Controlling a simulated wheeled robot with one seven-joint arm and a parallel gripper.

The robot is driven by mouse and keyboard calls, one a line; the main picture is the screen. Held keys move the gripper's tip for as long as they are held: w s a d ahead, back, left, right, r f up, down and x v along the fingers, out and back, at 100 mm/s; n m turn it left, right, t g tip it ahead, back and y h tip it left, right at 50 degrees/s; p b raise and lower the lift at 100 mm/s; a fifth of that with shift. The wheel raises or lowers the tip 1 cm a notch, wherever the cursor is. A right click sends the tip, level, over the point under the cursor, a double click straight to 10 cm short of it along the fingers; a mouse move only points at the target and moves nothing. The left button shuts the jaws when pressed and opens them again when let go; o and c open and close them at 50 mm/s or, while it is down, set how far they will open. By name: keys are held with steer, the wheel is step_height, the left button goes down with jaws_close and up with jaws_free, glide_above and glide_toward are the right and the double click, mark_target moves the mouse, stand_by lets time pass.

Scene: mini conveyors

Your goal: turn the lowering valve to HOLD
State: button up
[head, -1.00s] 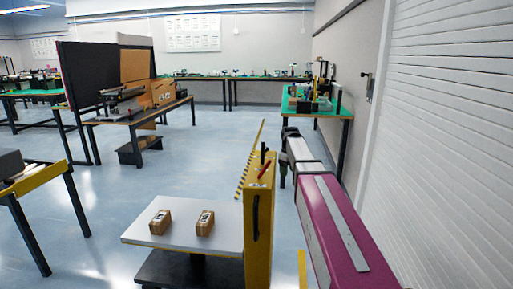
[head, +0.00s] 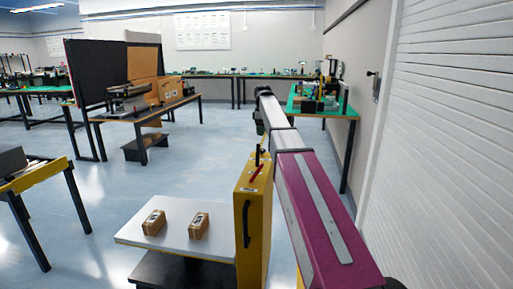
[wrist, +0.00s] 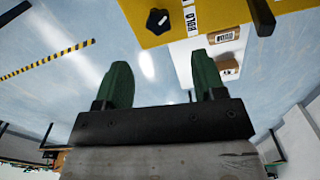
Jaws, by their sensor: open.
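A yellow cabinet (head: 256,225) stands at the lower middle of the head view, with a black upright part (head: 257,156) and a red part (head: 256,174) on top. In the wrist view, a black star-shaped knob (wrist: 157,21) sits on the yellow surface (wrist: 220,12) beside a white label (wrist: 190,17) reading HOLD. Which way the knob is set I cannot tell. My gripper (wrist: 162,64) has two green fingers, apart and empty. The knob lies beyond the fingertips, not touching them. In the head view my arm reaches past the cabinet; its fingers are not clear there.
A white platform (head: 180,238) beside the cabinet carries two brown boxes (head: 153,222) (head: 199,226). A black handle (head: 246,223) is on the cabinet's side. A white slatted wall (head: 450,140) closes the right. Open floor (head: 205,150) lies behind the platform.

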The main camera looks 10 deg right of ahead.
mark_target(262, 152)
steer(key=f, duration=1)
steer(key=shift+w+a, duration=0.3)
steer(key=c, duration=0.9)
